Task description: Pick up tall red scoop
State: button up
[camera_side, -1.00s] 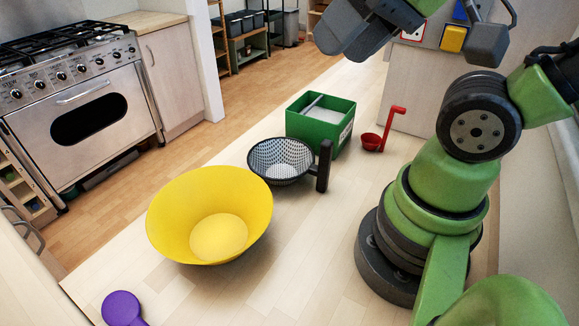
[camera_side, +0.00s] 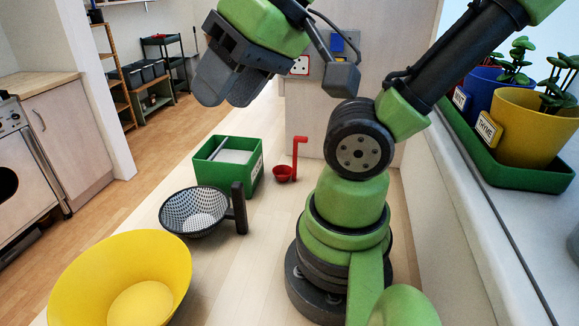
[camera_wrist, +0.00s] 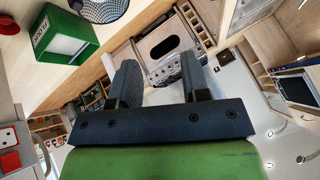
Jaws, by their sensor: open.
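The tall red scoop (camera_side: 284,172) stands on the worktop in the side view, its small bowl down and its long hooked handle upright. It is just right of the green box and apart from it. My gripper (camera_side: 222,88) is raised well above the worktop, up and left of the scoop in the picture. In the wrist view my gripper (camera_wrist: 158,78) has its two fingers apart with nothing between them. A small red piece at the upper left edge of the wrist view may be part of the scoop; I cannot tell.
The green box (camera_side: 255,170), the patterned strainer (camera_side: 193,212) with a dark handle and the yellow bowl (camera_side: 165,262) stand in a row on the worktop. A panel with sockets (camera_side: 300,66) stands behind the scoop. Potted plants in a green tray (camera_side: 520,175) are at right.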

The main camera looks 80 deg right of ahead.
jog(key=o, duration=0.5)
jog(key=shift+c, duration=0.2)
